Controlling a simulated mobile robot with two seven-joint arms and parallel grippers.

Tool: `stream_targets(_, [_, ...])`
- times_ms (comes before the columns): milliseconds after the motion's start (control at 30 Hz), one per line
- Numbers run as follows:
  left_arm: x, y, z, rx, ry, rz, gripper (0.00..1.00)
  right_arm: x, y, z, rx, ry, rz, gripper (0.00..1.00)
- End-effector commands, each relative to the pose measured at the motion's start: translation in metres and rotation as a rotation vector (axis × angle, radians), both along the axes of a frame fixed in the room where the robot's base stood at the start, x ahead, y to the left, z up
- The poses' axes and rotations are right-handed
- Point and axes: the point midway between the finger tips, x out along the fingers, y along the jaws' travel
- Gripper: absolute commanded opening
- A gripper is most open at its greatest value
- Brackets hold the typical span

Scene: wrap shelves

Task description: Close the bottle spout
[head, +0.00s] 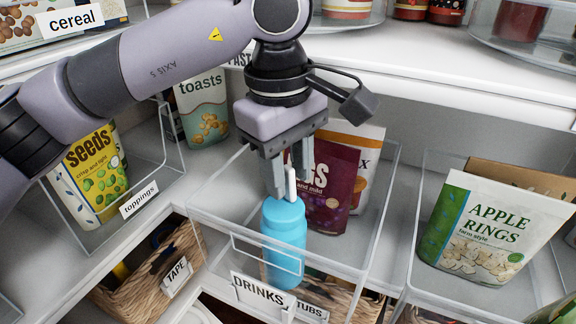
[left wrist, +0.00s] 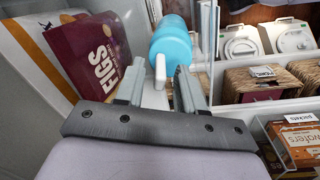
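A blue bottle (head: 284,240) stands upright in the clear bin labelled DRINKS. Its white spout (head: 290,184) sticks up from the top. The bottle (left wrist: 172,42) and the white spout (left wrist: 160,72) also show in the left wrist view. My left gripper (head: 291,172) is just above the bottle, pointing down, with its fingers apart. In the left wrist view the spout lies between the two fingers of the left gripper (left wrist: 160,90), with gaps visible on both sides. Whether a finger touches it I cannot tell. My right gripper is not in view.
A purple figs bag (head: 330,185) and a white-orange bag (head: 368,150) stand behind the bottle in the clear bin (head: 345,262). An apple rings bag (head: 490,235) is in a bin at right, a seeds bag (head: 92,175) at left. Wicker baskets (head: 145,280) sit below.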

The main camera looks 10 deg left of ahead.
Motion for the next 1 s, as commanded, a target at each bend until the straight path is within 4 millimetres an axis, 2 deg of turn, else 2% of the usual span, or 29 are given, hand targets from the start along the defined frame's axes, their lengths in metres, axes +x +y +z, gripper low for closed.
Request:
stream_targets(33, [0.0, 0.0, 0.0, 0.0, 0.0, 0.0, 0.38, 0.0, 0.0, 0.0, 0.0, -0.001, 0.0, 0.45])
stream_targets(67, [0.0, 0.0, 0.0, 0.0, 0.0, 0.0, 0.31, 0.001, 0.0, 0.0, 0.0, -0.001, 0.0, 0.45])
stream_targets(100, [0.0, 0.0, 0.0, 0.0, 0.0, 0.0, 0.18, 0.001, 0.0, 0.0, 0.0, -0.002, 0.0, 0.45])
stream_targets(167, [0.0, 0.0, 0.0, 0.0, 0.0, 0.0, 0.0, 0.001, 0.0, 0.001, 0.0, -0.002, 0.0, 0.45])
stream_targets(467, [-0.001, 0.001, -0.001, -0.008, -0.009, -0.001, 0.0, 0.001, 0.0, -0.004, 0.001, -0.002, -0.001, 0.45])
stream_targets(1000, [-0.011, 0.01, -0.013, -0.185, -0.219, -0.001, 0.0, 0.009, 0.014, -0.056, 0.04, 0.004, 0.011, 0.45])
